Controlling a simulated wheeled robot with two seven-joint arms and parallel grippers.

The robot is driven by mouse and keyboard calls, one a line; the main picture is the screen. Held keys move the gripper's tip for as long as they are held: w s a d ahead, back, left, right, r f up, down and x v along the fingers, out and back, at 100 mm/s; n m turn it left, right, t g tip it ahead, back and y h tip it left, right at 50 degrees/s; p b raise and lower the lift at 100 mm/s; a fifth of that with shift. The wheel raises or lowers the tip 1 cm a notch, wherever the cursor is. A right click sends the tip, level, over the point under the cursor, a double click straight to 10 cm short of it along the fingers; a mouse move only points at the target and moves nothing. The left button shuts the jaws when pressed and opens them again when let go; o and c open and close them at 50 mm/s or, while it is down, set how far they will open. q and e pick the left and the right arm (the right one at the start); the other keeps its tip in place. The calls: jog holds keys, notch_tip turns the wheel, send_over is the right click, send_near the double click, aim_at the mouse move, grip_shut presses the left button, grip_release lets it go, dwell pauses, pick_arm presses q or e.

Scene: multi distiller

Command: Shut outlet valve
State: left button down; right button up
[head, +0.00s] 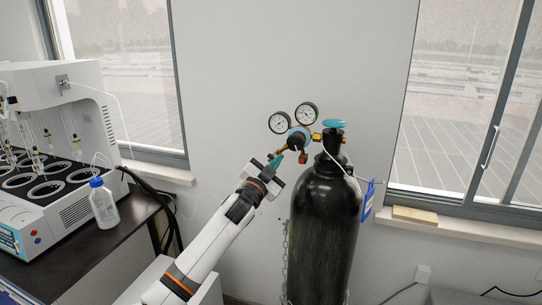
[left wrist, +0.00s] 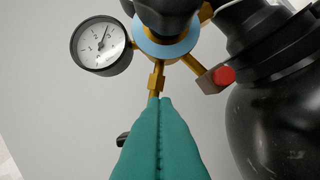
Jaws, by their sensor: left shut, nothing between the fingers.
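The regulator (head: 297,138) sits at the neck of the black gas cylinder (head: 325,225). In the left wrist view its blue ring and black knob (left wrist: 168,18) are at the top. A brass outlet stem (left wrist: 156,78) runs down from the ring towards my fingers. My left gripper (head: 279,161) is shut and empty just below and left of the regulator. Its teal fingertips (left wrist: 160,100) overlap the stem's lower end, and I cannot tell whether they touch it. A small black part (left wrist: 122,140), perhaps the outlet valve's handle, shows partly behind the fingers. My right gripper is not in view.
Two gauges (head: 293,117) stand above the regulator. A red-ended brass fitting (left wrist: 218,77) is right of the stem. A teal handwheel (head: 334,123) tops the cylinder. A distiller (head: 75,85) and a bottle (head: 104,205) stand on the left bench.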

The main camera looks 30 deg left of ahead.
pick_arm(q)
jog(key=shift+f+m, duration=0.1)
jog(key=shift+m, duration=0.5)
jog(key=shift+f, duration=0.15)
dwell(0.8)
dwell(0.9)
